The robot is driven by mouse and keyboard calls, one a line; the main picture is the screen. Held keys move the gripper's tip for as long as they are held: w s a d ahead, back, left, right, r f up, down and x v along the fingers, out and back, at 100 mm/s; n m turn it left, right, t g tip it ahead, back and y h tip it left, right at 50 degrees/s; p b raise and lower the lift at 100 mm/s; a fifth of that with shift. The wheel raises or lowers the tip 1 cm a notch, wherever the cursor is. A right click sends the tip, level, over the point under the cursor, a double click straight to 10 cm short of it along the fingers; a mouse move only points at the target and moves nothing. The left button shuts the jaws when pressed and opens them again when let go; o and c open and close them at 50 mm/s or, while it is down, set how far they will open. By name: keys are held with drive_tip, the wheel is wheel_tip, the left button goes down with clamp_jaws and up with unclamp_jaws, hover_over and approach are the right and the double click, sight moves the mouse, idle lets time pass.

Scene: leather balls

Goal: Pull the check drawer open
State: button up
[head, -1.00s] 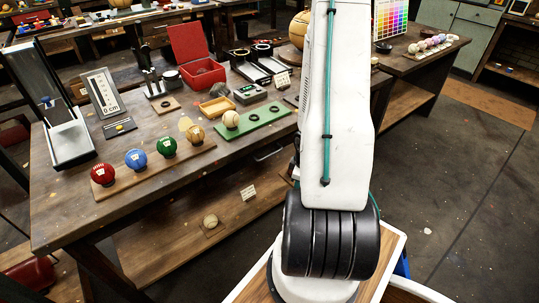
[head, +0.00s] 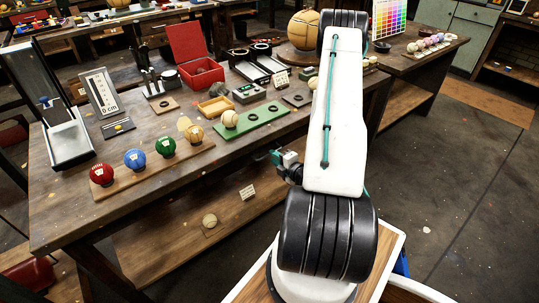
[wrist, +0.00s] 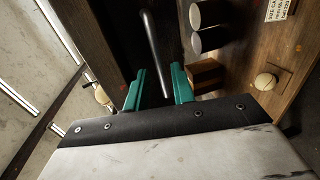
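My gripper (head: 276,157) is at the front edge of the dark wooden workbench (head: 222,162), low beside the drawer area. In the wrist view my gripper (wrist: 158,88) has its two teal fingers spread apart. A grey bar handle (wrist: 153,48) runs between them in the picture, with a gap on each side. No finger visibly touches it. The dark wood (wrist: 108,35) beside the handle appears to be the drawer front. In the head view my arm and gripper hide the handle. I see no drawer pulled out and no readable label on it.
Red, blue, green and tan balls stand on a wooden strip (head: 125,181) on the bench. The floor (head: 460,190) to the right is open.

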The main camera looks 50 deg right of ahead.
sight(269, 155)
drive_tip(key=shift+x, duration=2)
clamp_jaws()
